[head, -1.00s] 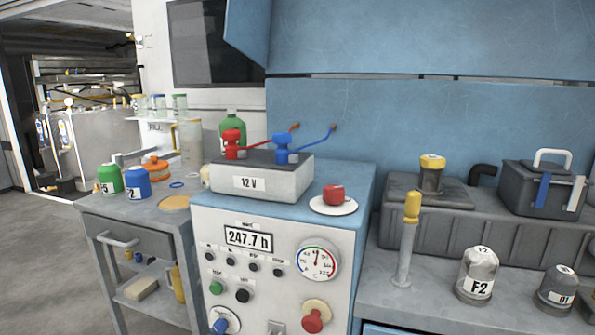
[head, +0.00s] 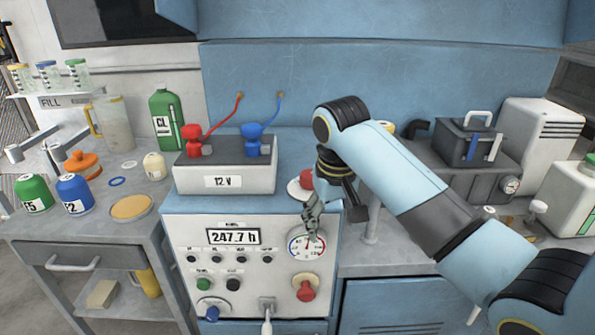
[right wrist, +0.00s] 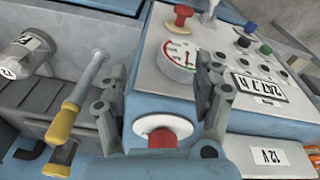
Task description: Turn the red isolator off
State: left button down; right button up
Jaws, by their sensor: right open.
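A red knob on a round white disc (head: 297,190) sits on top of the blue-topped control cabinet; I take it to be the red isolator (head: 306,178). My right gripper (head: 312,218) partly hides it in the head view. In the right wrist view the isolator (right wrist: 162,138) shows between the open fingers of my right gripper (right wrist: 162,75), low in the picture. The gap between fingers and knob is hard to judge; I see no clear contact. My left gripper is not in view.
A 12 V battery (head: 223,181) with red and blue clamps stands left of the isolator. The cabinet's front has a gauge (head: 306,243), another red knob (head: 305,291) and a blue knob (head: 212,308). A yellow-handled tool (right wrist: 74,105) stands beside the cabinet.

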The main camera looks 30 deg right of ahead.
aim_at(310, 173)
jog(key=w+d+r+m, duration=0.1)
jog(key=w+r, duration=0.3)
jog(key=w+d+r+m+g, duration=0.1)
jog(key=w+r, duration=0.3)
jog(key=w+d+r+m+y, duration=0.1)
jog(key=w+r, duration=0.3)
jog(key=shift+w+d+r, duration=0.1)
jog(key=shift+d+r, duration=0.1)
jog(key=shift+r, duration=0.2)
notch_tip(310, 173, down, 10)
jog(key=shift+f, duration=0.25)
jog(key=shift+c, duration=0.3)
